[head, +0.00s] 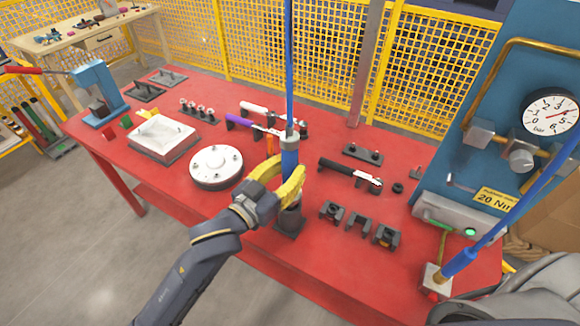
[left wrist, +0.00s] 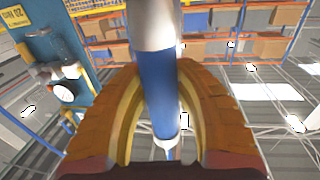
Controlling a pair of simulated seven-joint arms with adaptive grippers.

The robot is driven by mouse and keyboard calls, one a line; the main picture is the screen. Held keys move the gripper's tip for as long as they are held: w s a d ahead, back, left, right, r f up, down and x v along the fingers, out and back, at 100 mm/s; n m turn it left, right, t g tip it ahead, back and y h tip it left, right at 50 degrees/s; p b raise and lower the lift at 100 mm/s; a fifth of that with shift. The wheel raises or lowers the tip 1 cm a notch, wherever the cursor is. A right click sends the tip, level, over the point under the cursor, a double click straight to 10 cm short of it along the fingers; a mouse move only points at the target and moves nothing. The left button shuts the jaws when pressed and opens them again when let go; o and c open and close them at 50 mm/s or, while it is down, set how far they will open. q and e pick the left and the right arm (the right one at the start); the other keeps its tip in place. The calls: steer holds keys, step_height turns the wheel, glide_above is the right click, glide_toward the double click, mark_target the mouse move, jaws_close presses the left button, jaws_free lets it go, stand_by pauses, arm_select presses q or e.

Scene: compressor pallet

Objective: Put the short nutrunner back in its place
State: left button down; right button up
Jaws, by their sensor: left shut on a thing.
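The nutrunner (head: 290,158), with a blue body and a grey collar on top, stands upright over the red table in the head view. A blue hose rises from its top. My left gripper (head: 288,186), with yellow fingers, is shut around its body. In the left wrist view, the blue body (left wrist: 155,85) runs between the two fingers. A dark holder (head: 288,228) is directly below the tool. The tool's lower end is partly hidden by the fingers, and I cannot tell whether it touches or sits in the holder. My right gripper is not in view.
A blue panel with a gauge (head: 550,111) stands at the right.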

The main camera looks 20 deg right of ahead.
arm_select(q)
steer(key=shift+f, duration=1.7)
stand_by(0.9)
steer(key=c, duration=1.1)
jaws_free()
steer(key=shift+o, duration=0.5)
steer(key=shift+f, duration=0.2)
steer(key=v, duration=1.2)
steer(key=shift+r, duration=0.1)
